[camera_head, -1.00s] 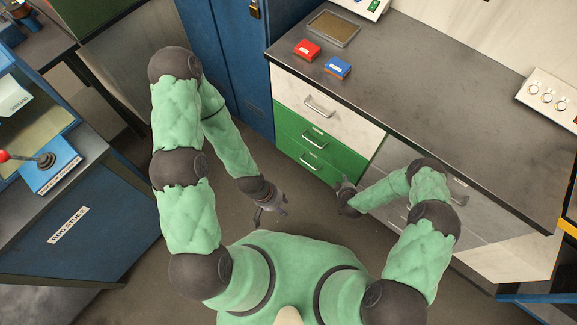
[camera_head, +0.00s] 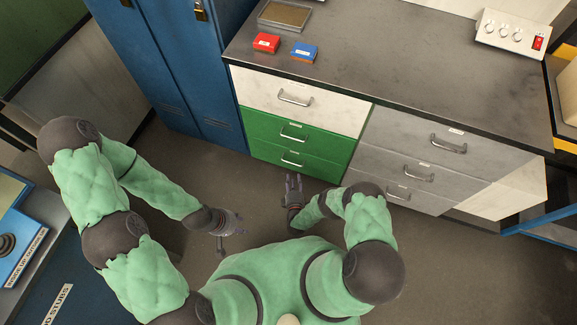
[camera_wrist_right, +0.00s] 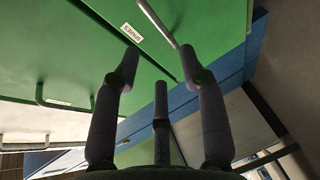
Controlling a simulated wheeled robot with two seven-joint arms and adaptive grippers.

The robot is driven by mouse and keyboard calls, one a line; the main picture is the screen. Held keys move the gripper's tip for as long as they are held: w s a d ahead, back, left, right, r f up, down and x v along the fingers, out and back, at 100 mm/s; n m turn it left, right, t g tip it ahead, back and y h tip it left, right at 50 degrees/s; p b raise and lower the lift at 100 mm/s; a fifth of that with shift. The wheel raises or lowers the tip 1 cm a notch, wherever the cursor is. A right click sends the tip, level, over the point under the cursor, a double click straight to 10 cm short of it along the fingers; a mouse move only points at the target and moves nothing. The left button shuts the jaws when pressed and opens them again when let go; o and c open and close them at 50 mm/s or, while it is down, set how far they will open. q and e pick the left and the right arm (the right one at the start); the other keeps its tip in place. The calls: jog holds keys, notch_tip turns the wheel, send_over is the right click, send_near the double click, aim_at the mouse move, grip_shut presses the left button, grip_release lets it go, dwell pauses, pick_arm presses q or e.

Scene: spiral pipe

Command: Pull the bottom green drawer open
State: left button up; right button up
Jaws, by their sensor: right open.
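The bottom green drawer (camera_head: 262,154) is shut, low in the cabinet, with a metal bar handle (camera_head: 292,161). In the right wrist view its handle (camera_wrist_right: 158,24) runs beside a white label, towards the right finger. My right gripper (camera_head: 293,178) is open and empty in front of this drawer, fingers pointing at it. In the right wrist view, its spread fingers (camera_wrist_right: 158,65) are just short of the handle; contact is not visible. My left gripper (camera_head: 236,234) looks open and empty over the floor, left of the right one.
The upper green drawer (camera_head: 265,127) and a white drawer (camera_head: 265,87) above it are shut. Grey drawers (camera_head: 425,150) stand right. Blue lockers (camera_head: 175,55) stand left. The countertop (camera_head: 390,65) holds a red box (camera_head: 266,43) and a blue box (camera_head: 304,52). Floor before the drawers is clear.

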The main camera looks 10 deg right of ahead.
aim_at(292, 163)
jog(key=shift+b+x, duration=1.65)
jog(key=shift+x, duration=2.95)
jog(key=shift+f, duration=0.1)
grip_shut()
